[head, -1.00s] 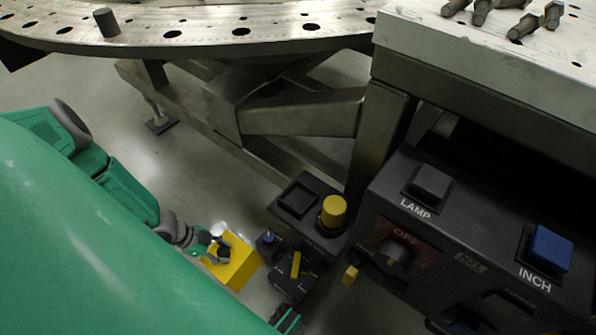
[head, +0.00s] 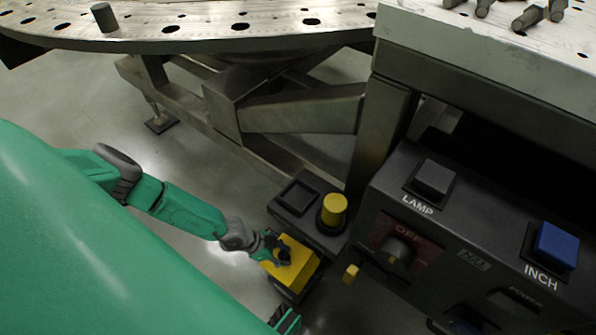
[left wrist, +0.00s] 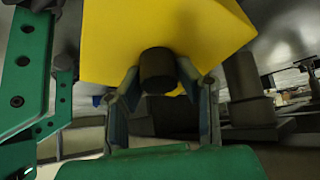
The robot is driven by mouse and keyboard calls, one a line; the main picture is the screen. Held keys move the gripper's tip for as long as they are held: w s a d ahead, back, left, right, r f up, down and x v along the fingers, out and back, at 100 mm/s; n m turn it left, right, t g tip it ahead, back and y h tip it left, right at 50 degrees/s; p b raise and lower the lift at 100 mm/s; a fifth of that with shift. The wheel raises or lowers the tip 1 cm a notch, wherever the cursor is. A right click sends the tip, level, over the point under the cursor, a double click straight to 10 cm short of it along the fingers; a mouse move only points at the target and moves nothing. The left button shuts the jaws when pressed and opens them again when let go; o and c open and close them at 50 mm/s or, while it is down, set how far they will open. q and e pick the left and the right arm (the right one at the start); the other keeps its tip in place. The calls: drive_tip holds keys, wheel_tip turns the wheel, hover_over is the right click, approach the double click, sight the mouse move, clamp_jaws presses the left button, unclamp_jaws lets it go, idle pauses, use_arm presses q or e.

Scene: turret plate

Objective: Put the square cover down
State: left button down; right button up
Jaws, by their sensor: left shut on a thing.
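The square cover (head: 294,266) is a yellow box-like piece in the head view. My left gripper (head: 280,254) is shut on it at its left side, by a dark round knob (left wrist: 157,70) that shows in the left wrist view. In that view the yellow cover (left wrist: 110,35) fills the top and my left gripper's fingers (left wrist: 160,95) stand on both sides of the knob. In the head view the cover is over the lower part of the small dark control box and hides the controls there. I cannot tell whether it touches the box.
The dark box (head: 318,234) has an empty square recess (head: 297,197) and a yellow round cap (head: 334,209). A large control panel (head: 440,240) with LAMP and INCH buttons stands to the right. The round perforated plate (head: 210,24) lies behind. Floor is clear at the left.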

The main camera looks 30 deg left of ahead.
sight(299, 256)
use_arm(q)
drive_tip(key=shift+w+d+f+b, duration=0.1)
drive_tip(key=shift+f+b, duration=0.1)
drive_tip(key=shift+f, duration=0.3)
drive_tip(key=shift+w+d+f+b, duration=0.1)
drive_tip(key=shift+f+b, duration=0.1)
drive_tip(key=shift+f, duration=0.25)
drive_tip(key=shift+d, duration=0.15)
drive_tip(key=d+y+p, duration=0.1)
drive_tip(key=p, duration=0.2)
drive_tip(key=shift+w+r+g, duration=0.35)
drive_tip(key=shift+w+g, duration=0.05)
drive_tip(key=shift+w+d+r+g+y+p, duration=0.15)
drive_tip(key=shift+w+d+g+y+p, duration=0.2)
drive_tip(key=shift+w+d+g+y, duration=0.4)
wheel_tip(299, 256, down, 3)
drive_tip(key=shift+d+f+b, duration=0.1)
drive_tip(key=shift+d+b, duration=0.05)
drive_tip(key=shift+b, duration=1.1)
use_arm(e)
drive_tip(key=shift+f, duration=0.1)
use_arm(q)
drive_tip(key=c, duration=1.2)
unclamp_jaws()
drive_tip(key=shift+r, duration=0.2)
